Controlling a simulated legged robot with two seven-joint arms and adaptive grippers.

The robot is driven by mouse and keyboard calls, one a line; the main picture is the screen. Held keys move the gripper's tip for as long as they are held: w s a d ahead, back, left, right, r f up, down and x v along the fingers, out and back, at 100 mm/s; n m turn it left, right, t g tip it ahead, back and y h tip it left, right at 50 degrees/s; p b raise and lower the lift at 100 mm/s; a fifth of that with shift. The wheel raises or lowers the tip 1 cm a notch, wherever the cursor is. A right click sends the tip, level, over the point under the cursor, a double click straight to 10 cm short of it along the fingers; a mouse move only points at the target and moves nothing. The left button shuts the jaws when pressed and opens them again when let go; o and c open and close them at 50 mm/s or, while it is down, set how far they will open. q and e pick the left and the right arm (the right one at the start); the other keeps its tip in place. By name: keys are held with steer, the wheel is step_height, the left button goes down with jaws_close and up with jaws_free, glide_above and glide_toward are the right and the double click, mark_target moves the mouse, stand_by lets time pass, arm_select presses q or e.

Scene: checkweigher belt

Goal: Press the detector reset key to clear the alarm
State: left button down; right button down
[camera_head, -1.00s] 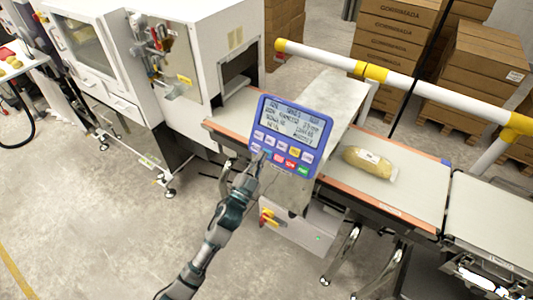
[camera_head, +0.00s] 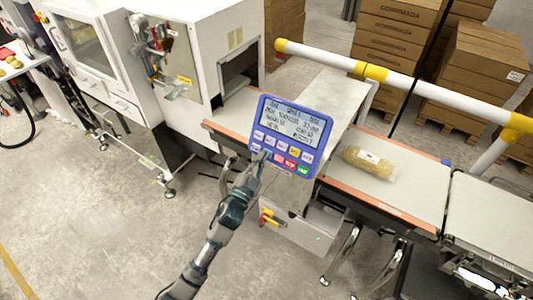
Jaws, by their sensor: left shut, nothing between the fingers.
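The blue control panel (camera_head: 291,136) faces me at the middle of the view. It has a lit text screen (camera_head: 294,121), a row of pale keys and a lower row with pink, red and green keys (camera_head: 291,164). My left gripper (camera_head: 264,157) is shut and empty. Its tips are at the lower-left keys of the panel and hide part of them. I cannot tell whether the tips touch a key. The key labels are too small to read. My right gripper is not in view.
A bag of yellowish product (camera_head: 369,162) lies on the conveyor belt (camera_head: 415,188) right of the panel. A white and yellow rail (camera_head: 420,88) crosses behind. A white machine (camera_head: 205,50) stands at the left, and stacked cartons (camera_head: 395,45) stand at the back. Open floor lies at lower left.

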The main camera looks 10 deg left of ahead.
arm_select(q)
steer(key=shift+w+d+f, duration=0.15)
steer(key=shift+w+f, duration=0.05)
steer(key=shift+w, duration=0.15)
stand_by(0.7)
stand_by(0.4)
steer(key=shift+s+a+r+p, duration=0.25)
steer(key=shift+s+r+p, duration=0.15)
steer(key=shift+s, duration=0.3)
steer(key=s+p, duration=0.1)
steer(key=s+a+r+p, duration=0.1)
steer(key=s+r+p, duration=0.1)
steer(key=s, duration=0.1)
steer(key=shift+s+a+r, duration=0.1)
steer(key=shift+a+r, duration=0.05)
steer(key=shift+a, duration=0.15)
steer(key=shift+p, duration=0.3)
